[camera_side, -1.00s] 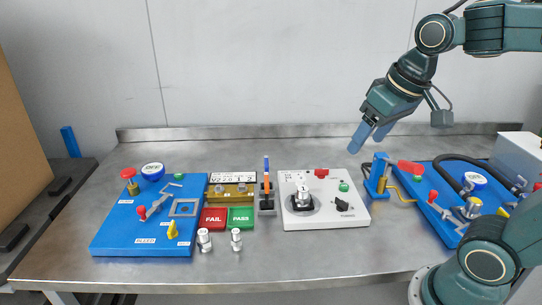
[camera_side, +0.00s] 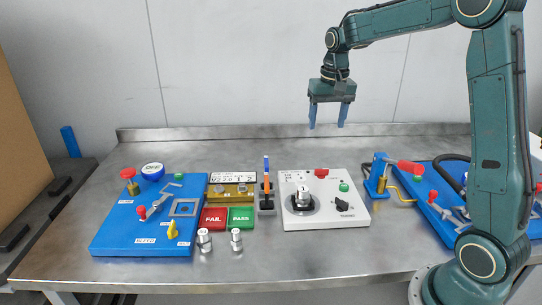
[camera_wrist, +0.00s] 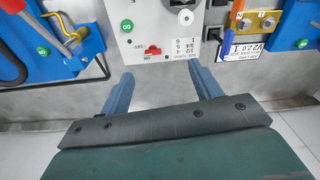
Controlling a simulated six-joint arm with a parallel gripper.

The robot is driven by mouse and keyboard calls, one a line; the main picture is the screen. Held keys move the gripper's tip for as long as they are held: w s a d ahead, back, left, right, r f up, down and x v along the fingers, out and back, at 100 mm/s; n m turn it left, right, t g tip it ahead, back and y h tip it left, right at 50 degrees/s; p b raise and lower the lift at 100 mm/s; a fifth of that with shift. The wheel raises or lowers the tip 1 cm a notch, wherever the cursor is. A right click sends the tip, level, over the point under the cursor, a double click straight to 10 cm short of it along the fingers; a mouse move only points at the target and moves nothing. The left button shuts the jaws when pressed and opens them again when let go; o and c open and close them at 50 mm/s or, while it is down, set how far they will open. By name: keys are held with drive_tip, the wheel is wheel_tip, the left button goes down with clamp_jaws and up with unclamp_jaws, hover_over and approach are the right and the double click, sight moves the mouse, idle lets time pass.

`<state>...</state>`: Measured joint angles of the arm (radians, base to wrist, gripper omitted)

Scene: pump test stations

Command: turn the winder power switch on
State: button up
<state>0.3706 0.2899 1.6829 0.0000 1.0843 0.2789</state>
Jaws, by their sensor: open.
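The white winder box (camera_side: 359,217) stands at the middle of the bench. A red switch (camera_side: 321,173) sits at its back edge, with a green button (camera_side: 344,187) and a black knob (camera_side: 342,203) to the right. In the wrist view the red switch (camera_wrist: 153,50) shows between small labels, beyond my fingertips; I cannot tell its on or off position. My gripper (camera_side: 328,126) is open and empty, pointing down, high above the back of the bench behind the box. Its fingers also show spread apart in the wrist view (camera_wrist: 160,73).
A blue torch-like tool stand (camera_side: 376,176) with a red handle is right of the box. A stand with an orange and blue driver (camera_side: 267,178) is left of it. Blue boards (camera_side: 120,240) lie at both sides. The front of the bench is mostly clear.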

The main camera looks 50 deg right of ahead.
drive_tip(key=m+g, duration=0.1)
drive_tip(key=m, duration=0.1)
hover_over(322, 169)
wheel_tip(322, 169, down, 5)
drive_tip(key=shift+f, duration=0.1)
drive_tip(key=shift+f, duration=0.1)
wheel_tip(322, 169, down, 14)
drive_tip(key=shift+r, duration=0.2)
idle(0.3)
drive_tip(key=c, duration=1)
